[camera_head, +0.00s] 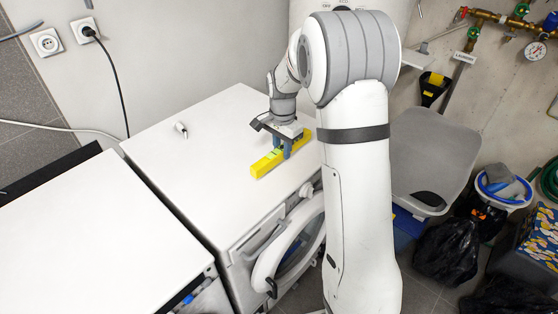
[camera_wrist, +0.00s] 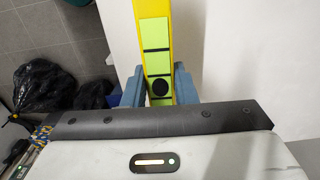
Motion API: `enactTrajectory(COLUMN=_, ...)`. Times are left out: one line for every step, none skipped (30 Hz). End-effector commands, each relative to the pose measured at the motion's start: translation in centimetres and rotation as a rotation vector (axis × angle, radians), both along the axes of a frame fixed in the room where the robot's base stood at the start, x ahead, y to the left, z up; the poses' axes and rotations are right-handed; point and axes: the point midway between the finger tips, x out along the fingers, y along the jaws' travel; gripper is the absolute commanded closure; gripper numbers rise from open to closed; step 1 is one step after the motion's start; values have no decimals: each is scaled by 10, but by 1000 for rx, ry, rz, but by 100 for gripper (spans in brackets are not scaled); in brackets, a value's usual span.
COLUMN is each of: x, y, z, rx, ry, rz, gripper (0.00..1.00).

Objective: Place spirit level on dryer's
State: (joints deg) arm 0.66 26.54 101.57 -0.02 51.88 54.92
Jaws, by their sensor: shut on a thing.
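The yellow spirit level (camera_head: 265,167) is at the top of a white front-loading machine (camera_head: 205,130), near its right edge. My gripper (camera_head: 281,152) is shut on the level, with its fingers on either side of it. I cannot tell whether the level touches the top or is held just above it. In the wrist view the level (camera_wrist: 155,35) runs away from the blue fingers of my gripper (camera_wrist: 159,90), showing its light green faces and a dark round spot. The machine's round door stands open. No label shows which machine is the dryer.
A second white machine top (camera_head: 90,230) stands to the left, bare. A small white object (camera_head: 181,129) lies at the back of the first top.

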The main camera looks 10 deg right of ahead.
Motion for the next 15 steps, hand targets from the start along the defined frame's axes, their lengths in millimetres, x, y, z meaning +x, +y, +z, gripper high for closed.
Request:
enactTrajectory(x=-1, y=3, z=-8, rx=0, ry=4, rz=6, gripper=100)
enactTrajectory(x=0, y=4, z=-12, rx=1, ry=3, rz=8, gripper=100)
enactTrajectory(x=0, y=6, z=-15, rx=0, ry=1, rz=11, gripper=100)
enactTrajectory(x=0, y=7, z=-17, rx=0, ry=0, rz=13, gripper=100)
enactTrajectory(x=0, y=8, z=-18, rx=0, ry=0, rz=15, gripper=100)
enactTrajectory(x=0, y=9, z=-21, rx=0, ry=1, rz=17, gripper=100)
enactTrajectory(x=0, y=9, z=-24, rx=0, ry=1, rz=18, gripper=100)
enactTrajectory(x=0, y=10, z=-27, rx=0, ry=1, rz=19, gripper=100)
enactTrajectory(x=0, y=11, z=-32, rx=0, ry=2, rz=21, gripper=100)
enactTrajectory(x=-1, y=11, z=-36, rx=0, ry=4, rz=22, gripper=100)
enactTrajectory(x=-1, y=12, z=-41, rx=1, ry=3, rz=22, gripper=100)
enactTrajectory(x=-1, y=12, z=-47, rx=0, ry=4, rz=23, gripper=100)
enactTrajectory(x=-1, y=12, z=-51, rx=0, ry=4, rz=24, gripper=100)
enactTrajectory(x=0, y=12, z=-54, rx=0, ry=1, rz=24, gripper=100)
enactTrajectory(x=0, y=13, z=-56, rx=0, ry=0, rz=24, gripper=100)
